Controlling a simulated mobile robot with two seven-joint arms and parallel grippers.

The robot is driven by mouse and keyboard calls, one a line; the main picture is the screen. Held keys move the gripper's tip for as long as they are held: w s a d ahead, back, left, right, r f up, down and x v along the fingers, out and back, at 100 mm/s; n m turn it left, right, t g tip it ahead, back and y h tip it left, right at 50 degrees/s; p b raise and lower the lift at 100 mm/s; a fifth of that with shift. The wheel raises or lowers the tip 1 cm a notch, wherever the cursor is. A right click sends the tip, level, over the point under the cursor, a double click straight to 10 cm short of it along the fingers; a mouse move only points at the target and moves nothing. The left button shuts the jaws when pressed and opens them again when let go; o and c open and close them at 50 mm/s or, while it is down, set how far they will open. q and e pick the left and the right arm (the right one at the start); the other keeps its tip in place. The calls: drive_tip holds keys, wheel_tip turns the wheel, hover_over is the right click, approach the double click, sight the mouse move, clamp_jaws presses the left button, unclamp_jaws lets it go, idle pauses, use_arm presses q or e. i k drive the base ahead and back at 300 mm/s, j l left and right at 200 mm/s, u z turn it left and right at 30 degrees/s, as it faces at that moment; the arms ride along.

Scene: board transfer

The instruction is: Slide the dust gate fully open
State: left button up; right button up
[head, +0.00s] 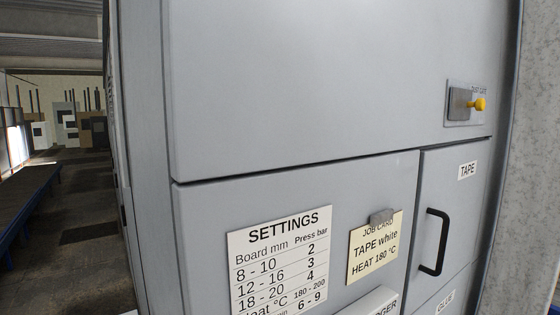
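The dust gate (460,104) is a small grey plate with a yellow knob (479,104) on its right side. It sits on a light mounting plate at the upper right of the grey machine front. The label above it is small and partly covered, and seems to read "DUST GATE". I cannot tell how far the gate is open. Neither of my grippers shows in the head view.
Below are a settings chart (281,262), a job card (375,250) under a grey clip, and a door labelled TAPE with a black handle (433,242). A mottled grey wall (530,160) stands close at the right. An open aisle (85,200) runs back at the left.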

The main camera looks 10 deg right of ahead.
sight(461, 104)
drive_tip(key=z, duration=1.35)
